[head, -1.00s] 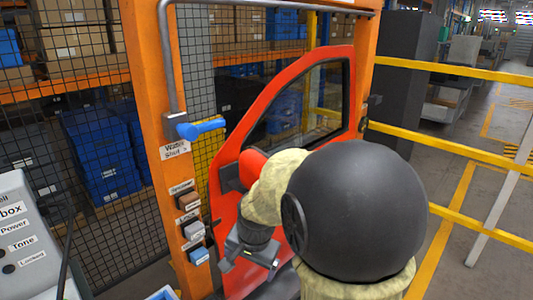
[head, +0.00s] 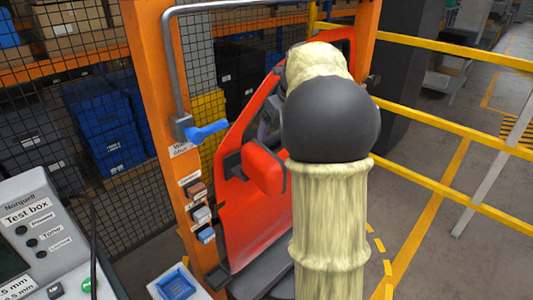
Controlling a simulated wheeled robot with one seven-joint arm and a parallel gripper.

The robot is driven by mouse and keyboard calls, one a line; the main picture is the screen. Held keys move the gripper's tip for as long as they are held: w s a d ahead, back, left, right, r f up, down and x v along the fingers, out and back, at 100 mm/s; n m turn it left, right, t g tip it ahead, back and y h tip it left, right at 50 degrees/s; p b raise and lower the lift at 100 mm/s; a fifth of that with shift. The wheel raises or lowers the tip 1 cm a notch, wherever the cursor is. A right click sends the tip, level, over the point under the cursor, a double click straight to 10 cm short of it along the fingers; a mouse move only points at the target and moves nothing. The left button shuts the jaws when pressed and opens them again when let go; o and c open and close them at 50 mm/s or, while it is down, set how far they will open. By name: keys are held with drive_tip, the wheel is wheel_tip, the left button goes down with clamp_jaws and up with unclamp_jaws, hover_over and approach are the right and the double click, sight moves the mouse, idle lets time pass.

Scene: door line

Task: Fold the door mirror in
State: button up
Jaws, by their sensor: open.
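The red door (head: 236,205) hangs in an orange frame. Its door mirror (head: 264,168), a red housing with a dark edge, stands out from the door below the window's front corner. The mirror is in plain view, left of my arm. My gripper (head: 268,128) shows only in part as grey pieces just above and behind the mirror, by the window. My padded forearm and dark elbow hide the rest of the door and window. I see nothing held. I cannot tell whether the gripper touches the mirror.
A blue lever (head: 207,131) and several labelled blocks (head: 201,215) sit on the orange post (head: 160,110) left of the door. A test box (head: 45,225) and a blue tray (head: 176,285) are at lower left. Yellow rails (head: 450,128) run along the right.

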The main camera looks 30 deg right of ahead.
sight(267, 157)
drive_tip(key=shift+w+d+r+m, duration=0.1)
drive_tip(key=shift+r+m, duration=0.15)
drive_tip(key=shift+m, duration=0.05)
drive_tip(key=p+x, duration=0.3)
drive_tip(key=x, duration=1.4)
drive_tip(key=shift+f, duration=0.25)
drive_tip(key=c, duration=1.4)
drive_tip(key=shift+w, duration=0.1)
drive_tip(key=shift+r, duration=0.1)
